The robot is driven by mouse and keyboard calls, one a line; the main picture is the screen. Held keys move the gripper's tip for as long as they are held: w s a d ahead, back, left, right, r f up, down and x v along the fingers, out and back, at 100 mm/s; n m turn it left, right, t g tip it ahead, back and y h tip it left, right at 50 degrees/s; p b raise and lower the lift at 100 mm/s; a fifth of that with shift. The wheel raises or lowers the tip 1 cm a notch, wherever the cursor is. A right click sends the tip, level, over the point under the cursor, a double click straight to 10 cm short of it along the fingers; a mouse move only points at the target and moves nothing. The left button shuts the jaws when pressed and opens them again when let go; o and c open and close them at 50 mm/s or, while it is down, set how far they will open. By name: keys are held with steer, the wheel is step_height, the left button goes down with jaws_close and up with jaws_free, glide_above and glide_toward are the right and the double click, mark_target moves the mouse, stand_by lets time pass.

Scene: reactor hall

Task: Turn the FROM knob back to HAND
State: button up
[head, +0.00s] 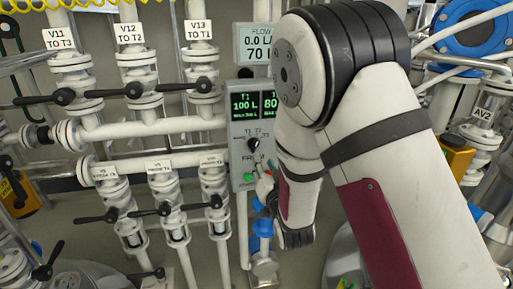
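The FROM knob (254,144) is a small round black knob on the grey control panel (236,160), just above the FROM lettering. Small position labels are printed around its upper side; they are too small to read surely, and I cannot tell which one the knob points at. My gripper (268,190) appears low at the panel's right edge, below the knob and apart from it. It is mostly hidden by my own arm, and its fingers are too small and dark to tell open from shut.
Green displays (244,105) sit above the knob, and a green button (248,177) below it. A FLOW display (261,43) is above the panel. White pipes with black-handled valves (134,90) crowd the left. A yellow box (455,158) and blue flange (470,30) are at right.

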mark_target(256, 146)
steer(key=x, duration=1)
steer(key=shift+w, duration=0.2)
steer(key=shift+c, duration=0.6)
jaws_close()
